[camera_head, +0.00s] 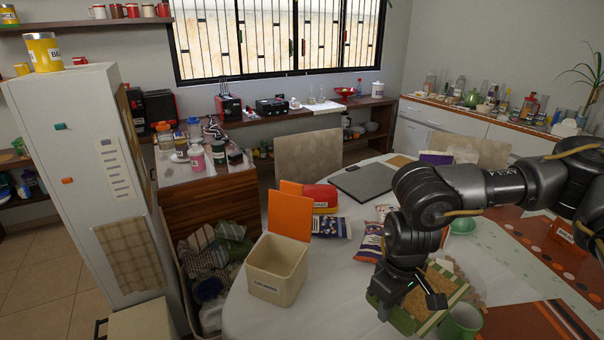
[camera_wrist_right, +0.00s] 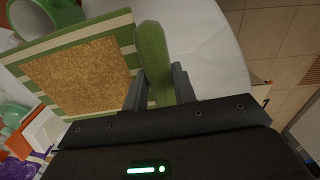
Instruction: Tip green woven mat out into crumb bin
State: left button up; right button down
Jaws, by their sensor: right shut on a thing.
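The green woven mat (camera_head: 404,322), striped green and cream, is at the table's front right, partly hidden by my right arm. A golden-brown patch, perhaps crumbs, covers its middle. In the right wrist view the mat (camera_wrist_right: 118,27) shows its stripes and the patch. My right gripper (camera_head: 405,300) is at the mat's left side. In the wrist view the gripper (camera_wrist_right: 155,90) is shut on a rounded green edge piece of the mat. The crumb bin (camera_head: 274,284), a cream box with a label and a raised orange lid (camera_head: 290,215), stands open to the left. My left gripper is out of view.
A green cup (camera_head: 463,320) stands close to the mat's right side. Snack bags (camera_head: 370,241), a red package (camera_head: 320,196) and a closed grey laptop (camera_head: 363,181) lie behind. White tablecloth between the bin and the mat is mostly clear.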

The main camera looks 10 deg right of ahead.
jog(key=shift+w+a, duration=0.1)
jog(key=shift+w, duration=0.15)
jog(key=w+a+r+n, duration=0.4)
jog(key=a+r+n, duration=0.2)
jog(key=a+r, duration=0.3)
jog(key=w+a+r+n, duration=0.4)
jog(key=a+r+n, duration=0.1)
jog(key=a+r, duration=0.45)
jog(key=w+a+f+n+y, duration=0.1)
jog(key=a+f, duration=1)
jog(key=a, duration=0.1)
jog(key=shift+w+f, duration=0.3)
jog(key=shift+w, duration=0.05)
jog(key=shift+d, duration=0.15)
jog(key=shift+f, duration=0.15)
